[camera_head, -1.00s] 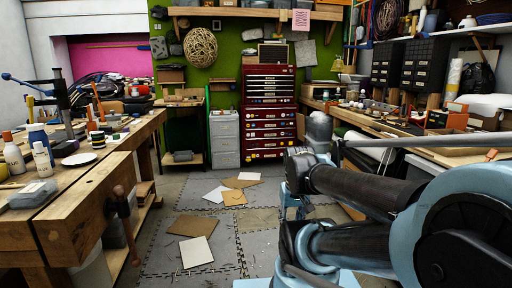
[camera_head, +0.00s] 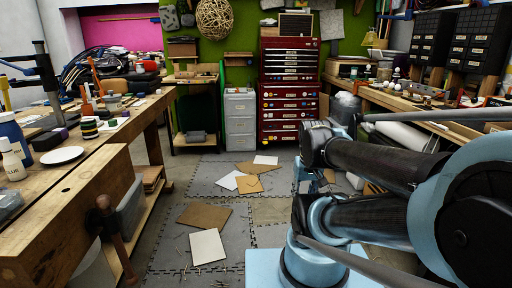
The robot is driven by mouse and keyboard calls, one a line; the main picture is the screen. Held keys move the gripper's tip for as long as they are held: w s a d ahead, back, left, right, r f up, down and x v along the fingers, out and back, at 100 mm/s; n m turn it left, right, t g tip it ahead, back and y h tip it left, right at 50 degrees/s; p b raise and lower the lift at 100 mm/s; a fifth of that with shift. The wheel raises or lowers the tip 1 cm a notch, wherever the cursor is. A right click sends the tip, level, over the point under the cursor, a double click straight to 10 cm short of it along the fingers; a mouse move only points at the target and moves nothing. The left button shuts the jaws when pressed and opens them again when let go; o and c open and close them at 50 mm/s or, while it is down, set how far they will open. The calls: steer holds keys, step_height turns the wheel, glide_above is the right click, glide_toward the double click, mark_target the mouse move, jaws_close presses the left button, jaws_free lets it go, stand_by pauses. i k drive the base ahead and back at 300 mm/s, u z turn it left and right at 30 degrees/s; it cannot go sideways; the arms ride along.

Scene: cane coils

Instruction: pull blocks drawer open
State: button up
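A red tool cabinet (camera_head: 289,90) with many drawers stands against the green back wall. Its drawers look shut, and their small labels cannot be read, so I cannot tell which one is the blocks drawer. A grey cabinet (camera_head: 240,122) with a few drawers stands just left of it, also looking shut. My arm fills the right side of the picture, folded and well short of both cabinets. My gripper is not visible, so its state does not show.
A wooden workbench (camera_head: 98,180) with bottles and a white plate (camera_head: 62,155) runs along the left. Another bench (camera_head: 400,100) runs along the right. Cardboard sheets (camera_head: 205,215) and papers lie on the grey mat floor (camera_head: 262,237) between them; the aisle is otherwise open.

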mark_target(303, 101)
steer(key=z, duration=0.05)
steer(key=i, duration=3.65)
steer(key=z, duration=0.35)
